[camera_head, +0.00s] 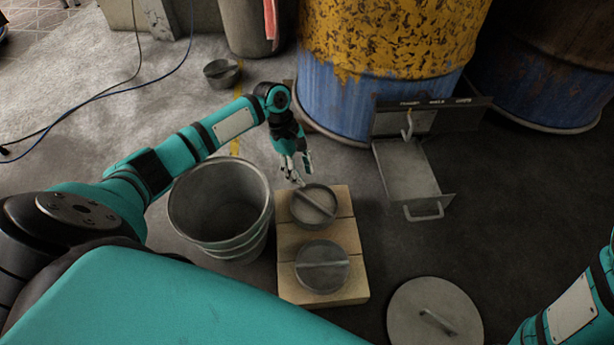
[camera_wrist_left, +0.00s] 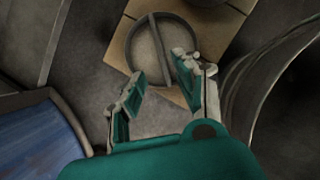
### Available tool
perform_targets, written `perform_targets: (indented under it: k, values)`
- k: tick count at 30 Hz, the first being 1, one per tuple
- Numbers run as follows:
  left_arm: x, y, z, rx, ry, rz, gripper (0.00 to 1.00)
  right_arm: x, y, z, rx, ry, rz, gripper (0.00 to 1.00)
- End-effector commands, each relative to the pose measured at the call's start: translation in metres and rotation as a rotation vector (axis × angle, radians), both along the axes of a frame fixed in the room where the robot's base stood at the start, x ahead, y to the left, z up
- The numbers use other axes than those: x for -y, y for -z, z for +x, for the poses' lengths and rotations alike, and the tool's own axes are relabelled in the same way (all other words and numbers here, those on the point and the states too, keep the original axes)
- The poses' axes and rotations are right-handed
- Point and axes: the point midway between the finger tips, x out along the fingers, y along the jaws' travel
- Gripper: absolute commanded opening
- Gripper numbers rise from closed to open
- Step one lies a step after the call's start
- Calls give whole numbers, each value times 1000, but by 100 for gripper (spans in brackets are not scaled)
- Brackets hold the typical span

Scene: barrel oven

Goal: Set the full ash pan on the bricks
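A round metal pan with pale grey ash inside and a bar across its top (camera_head: 313,208) sits level on the far end of the bricks (camera_head: 347,229). It also shows in the left wrist view (camera_wrist_left: 147,47). A second round pan with a bar (camera_head: 322,267) sits on the near end of the bricks; its inside looks darker grey. My left gripper (camera_head: 296,175) is just beyond the ash-filled pan's far rim. In the left wrist view its fingers (camera_wrist_left: 160,68) are spread, with nothing between them. My right gripper is out of view; only that arm shows.
A metal bucket (camera_head: 221,204) stands left of the bricks. A barrel (camera_head: 380,60) with an open hatch and projecting metal tray (camera_head: 408,172) is behind. A round lid (camera_head: 433,312) lies at the front right. Another small pan (camera_head: 222,73) stands on the floor farther back.

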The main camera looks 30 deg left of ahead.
Motion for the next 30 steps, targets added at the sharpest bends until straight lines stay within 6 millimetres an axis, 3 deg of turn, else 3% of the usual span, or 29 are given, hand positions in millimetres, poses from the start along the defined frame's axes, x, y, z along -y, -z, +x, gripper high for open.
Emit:
perform_targets:
  k: [3, 11, 14, 17, 20, 23, 24, 26, 27, 29, 30]
  values:
    - [-3, -9, 0, 0, 0, 0, 33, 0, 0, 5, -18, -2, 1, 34]
    - [-3, -10, 1, 6, 4, -1, 33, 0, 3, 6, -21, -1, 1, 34]
    - [13, -15, 16, 100, 54, -10, 33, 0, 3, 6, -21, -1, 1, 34]
    - [55, -38, 53, 357, 180, -26, 33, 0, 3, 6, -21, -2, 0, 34]
    - [114, -92, 99, 754, 348, -26, 33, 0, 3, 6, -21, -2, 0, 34]
    - [169, -174, 129, 1189, 488, 12, 33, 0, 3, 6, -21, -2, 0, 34]
    - [186, -211, 134, 1357, 528, 39, 33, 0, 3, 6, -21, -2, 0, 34]
    - [208, -268, 133, 1607, 571, 94, 33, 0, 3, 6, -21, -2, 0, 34]
    - [219, -308, 128, 1770, 586, 141, 33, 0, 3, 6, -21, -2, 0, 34]
    - [231, -366, 113, 2008, 588, 227, 33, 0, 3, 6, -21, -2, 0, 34]
    - [235, -404, 98, 2162, 573, 297, 33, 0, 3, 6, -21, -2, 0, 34]
